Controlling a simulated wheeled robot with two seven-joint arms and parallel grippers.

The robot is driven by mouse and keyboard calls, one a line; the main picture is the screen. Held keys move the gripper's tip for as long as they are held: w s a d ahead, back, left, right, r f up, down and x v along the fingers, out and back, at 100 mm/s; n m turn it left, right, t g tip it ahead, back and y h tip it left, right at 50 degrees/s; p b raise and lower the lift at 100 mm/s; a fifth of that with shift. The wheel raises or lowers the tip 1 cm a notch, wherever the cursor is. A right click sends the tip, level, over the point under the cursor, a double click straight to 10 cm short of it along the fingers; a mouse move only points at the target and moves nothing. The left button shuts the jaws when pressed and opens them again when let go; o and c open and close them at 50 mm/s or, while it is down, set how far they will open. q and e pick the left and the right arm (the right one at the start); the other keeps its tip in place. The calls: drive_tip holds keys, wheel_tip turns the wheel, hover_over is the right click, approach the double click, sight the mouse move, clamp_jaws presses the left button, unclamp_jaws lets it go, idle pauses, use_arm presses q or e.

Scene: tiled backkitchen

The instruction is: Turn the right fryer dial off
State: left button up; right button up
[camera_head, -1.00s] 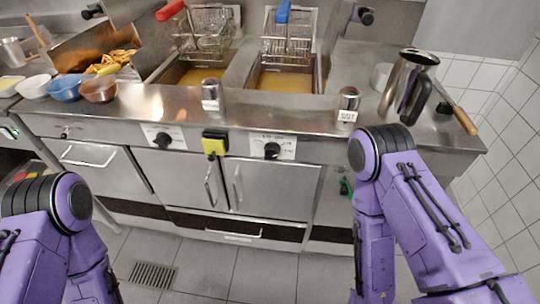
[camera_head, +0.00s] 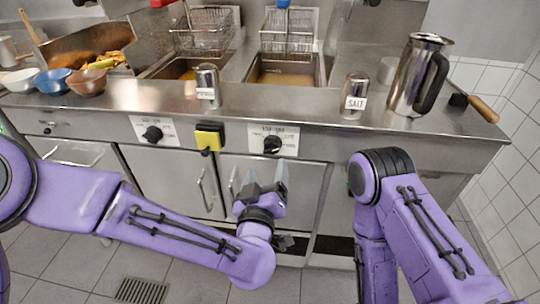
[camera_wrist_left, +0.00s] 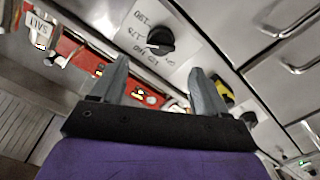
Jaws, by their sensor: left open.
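The right fryer dial (camera_head: 272,144) is a black knob on a white label plate on the steel front panel, below the right fryer basin. It also shows in the left wrist view (camera_wrist_left: 160,41), beyond the space between my fingertips. My left gripper (camera_head: 266,179) is open and empty, just below the dial in the head view, with its fingers pointing up toward it. In the left wrist view both grey fingers (camera_wrist_left: 159,70) stand apart, and neither visibly touches the dial. My right arm shows at the right, but its gripper is out of view.
A left dial (camera_head: 152,134) and a yellow switch box (camera_head: 208,137) sit on the same panel. Cabinet doors with bar handles (camera_head: 202,188) lie below. A salt shaker (camera_head: 355,95), another shaker (camera_head: 207,86) and a metal jug (camera_head: 419,75) stand on the counter.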

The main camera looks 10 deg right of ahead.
sight(271, 151)
use_arm(q)
drive_tip(key=x, duration=0.7)
drive_tip(key=shift+w+f, duration=0.1)
drive_tip(key=c, duration=1.1)
drive_tip(key=shift+o, duration=0.2)
